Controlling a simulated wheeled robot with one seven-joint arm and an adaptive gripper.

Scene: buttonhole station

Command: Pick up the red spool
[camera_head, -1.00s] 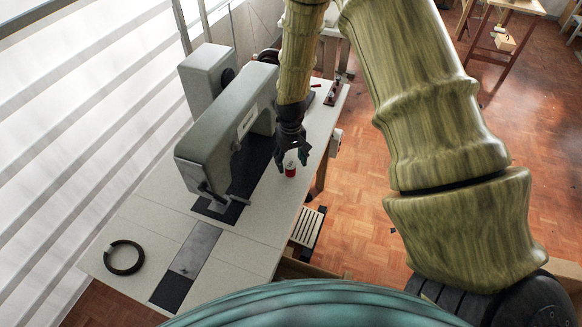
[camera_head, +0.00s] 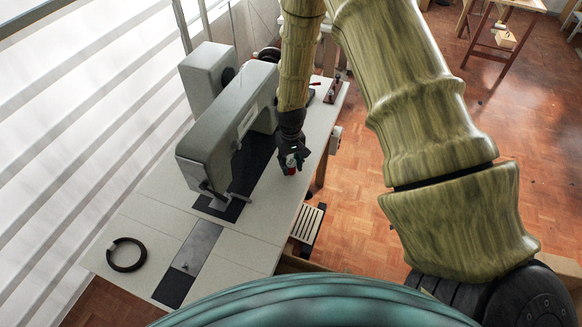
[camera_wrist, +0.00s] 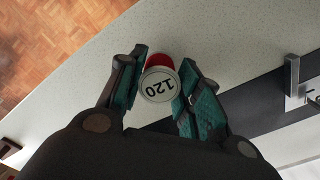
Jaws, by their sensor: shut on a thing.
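The red spool (camera_wrist: 159,82) stands upright on the table between the teal finger pads in the wrist view. Its pale top carries the number 120, and red shows at its far side. In the head view the spool (camera_head: 290,168) is partly hidden by my gripper. My gripper (camera_head: 294,160) reaches down over it near the table's right edge. In the wrist view my gripper (camera_wrist: 160,88) is shut on the spool, with a finger on each side.
A grey sewing machine (camera_head: 222,130) stands left of the spool on the pale table (camera_head: 150,215). A dark ring (camera_head: 126,254) lies at the table's near left. A small dark stand with red (camera_head: 331,92) sits at the far right. The near tabletop is mostly clear.

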